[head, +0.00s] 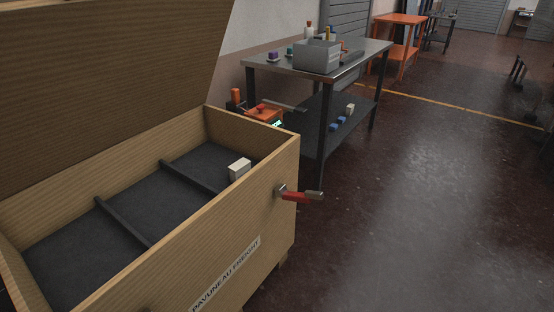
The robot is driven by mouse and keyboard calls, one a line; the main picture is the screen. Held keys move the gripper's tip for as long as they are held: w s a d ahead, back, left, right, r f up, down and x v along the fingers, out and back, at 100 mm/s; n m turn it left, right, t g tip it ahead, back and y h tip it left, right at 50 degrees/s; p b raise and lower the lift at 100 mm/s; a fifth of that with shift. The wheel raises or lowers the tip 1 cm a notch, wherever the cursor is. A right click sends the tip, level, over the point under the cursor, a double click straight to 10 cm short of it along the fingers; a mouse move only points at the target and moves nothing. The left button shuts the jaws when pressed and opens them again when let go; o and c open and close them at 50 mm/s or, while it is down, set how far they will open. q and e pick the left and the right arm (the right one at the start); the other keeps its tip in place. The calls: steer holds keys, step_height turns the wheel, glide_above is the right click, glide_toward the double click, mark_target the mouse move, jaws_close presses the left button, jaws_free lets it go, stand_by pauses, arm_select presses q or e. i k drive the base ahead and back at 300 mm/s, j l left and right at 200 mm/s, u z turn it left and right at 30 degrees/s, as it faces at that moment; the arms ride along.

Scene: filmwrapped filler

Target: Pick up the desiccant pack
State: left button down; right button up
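A small cream-white block (239,168), which looks like the desiccant pack, lies in the right-hand compartment of an open wooden crate (262,205). It sits near the right end of the crate, against or close to the front wall; I cannot tell whether it touches. Its lower front part is partly hidden by the wall. Neither of my grippers shows in the head view.
The crate's lid (110,80) stands open behind it. Dark divider bars (125,222) cross the lined floor. A red-handled latch (303,196) sticks out from the right corner. A metal workbench (350,68) stands beyond; the floor at right is clear.

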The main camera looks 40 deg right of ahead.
mark_target(237, 170)
steer(key=z, duration=0.85)
